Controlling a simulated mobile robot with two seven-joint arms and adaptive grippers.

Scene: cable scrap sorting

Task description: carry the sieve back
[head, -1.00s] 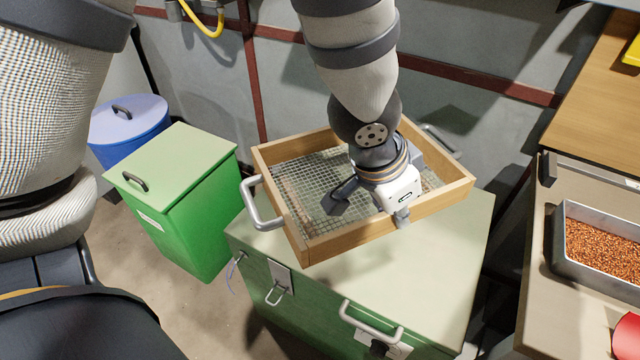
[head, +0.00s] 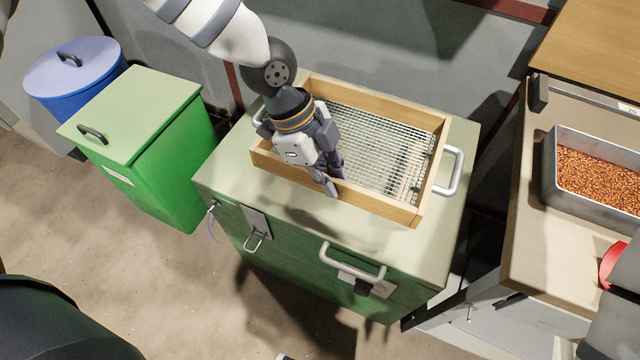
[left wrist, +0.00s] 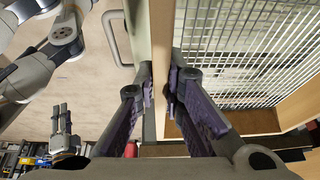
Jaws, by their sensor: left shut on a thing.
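The sieve (head: 430,200), a wooden frame with wire mesh and metal handles at two ends, is over the pale green lid of a green chest (head: 230,170). I cannot tell whether it touches the lid. My left gripper (head: 330,184) is shut on the sieve's near wall, left of its middle. In the left wrist view its fingers (left wrist: 160,88) stand on both sides of the wooden wall (left wrist: 161,45), with the mesh to the right. Another gripper, seemingly my right one (left wrist: 62,112), shows small at the left of the wrist view; its jaw state is unclear.
A green bin (head: 165,165) and a blue lidded drum (head: 75,75) stand at the left. At the right, a bench (head: 525,230) carries a metal tray (head: 585,205) of copper-coloured granules and a red object (head: 612,262).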

